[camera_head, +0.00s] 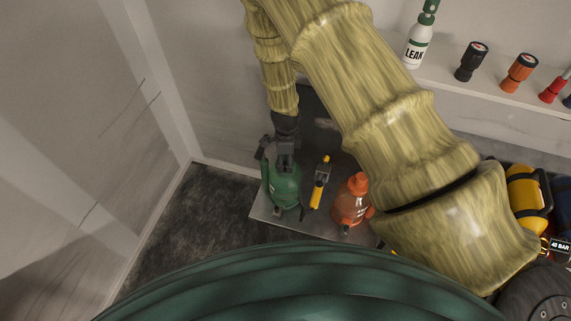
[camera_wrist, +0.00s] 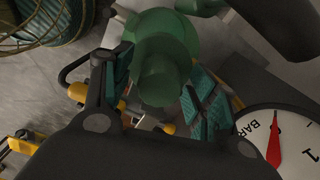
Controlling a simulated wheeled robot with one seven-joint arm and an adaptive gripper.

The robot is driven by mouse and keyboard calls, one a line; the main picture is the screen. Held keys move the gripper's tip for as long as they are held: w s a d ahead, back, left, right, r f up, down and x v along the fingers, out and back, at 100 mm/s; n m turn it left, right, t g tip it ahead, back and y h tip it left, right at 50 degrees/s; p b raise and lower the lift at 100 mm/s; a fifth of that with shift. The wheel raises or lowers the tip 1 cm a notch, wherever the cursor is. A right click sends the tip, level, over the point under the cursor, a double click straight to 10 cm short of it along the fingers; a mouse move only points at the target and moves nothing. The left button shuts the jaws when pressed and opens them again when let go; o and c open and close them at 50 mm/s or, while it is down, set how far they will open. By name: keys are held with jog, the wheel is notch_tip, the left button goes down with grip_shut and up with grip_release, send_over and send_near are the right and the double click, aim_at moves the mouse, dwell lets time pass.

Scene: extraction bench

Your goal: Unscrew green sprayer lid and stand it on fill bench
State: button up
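The green sprayer (camera_head: 284,190) stands upright on a low grey bench (camera_head: 264,212) in the head view. My gripper (camera_head: 286,148) is directly above it, pointing down, and hides its top. In the wrist view, a rounded green part (camera_wrist: 163,72), which looks like the sprayer's lid, lies between the two teal-padded fingers of my gripper (camera_wrist: 158,88). The pads are spread about as wide as this part. Whether they touch it is unclear. Whether the lid is still seated on the sprayer is hidden.
A yellow-and-black tool (camera_head: 319,185) and an orange bottle (camera_head: 351,201) stand close to the sprayer's right. A white LEAK bottle (camera_head: 417,46) and torches (camera_head: 471,62) line a shelf. A pressure gauge (camera_wrist: 283,140) sits close at the wrist view's lower right. Bare floor lies left.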

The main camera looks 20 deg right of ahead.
jog(key=c, duration=1)
jog(key=n, duration=0.3)
jog(key=shift+b, duration=0.35)
jog(key=shift+c, duration=0.2)
jog(key=o, duration=1.2)
jog(key=shift+n, duration=0.3)
jog(key=m+p, duration=0.1)
jog(key=m, duration=0.2)
jog(key=shift+m, duration=0.4)
grip_shut()
jog(key=n, duration=0.3)
jog(key=shift+n+b, duration=0.3)
jog(key=shift+n, duration=0.1)
jog(key=shift+r+p, duration=1.95)
jog(key=shift+r, duration=1.1)
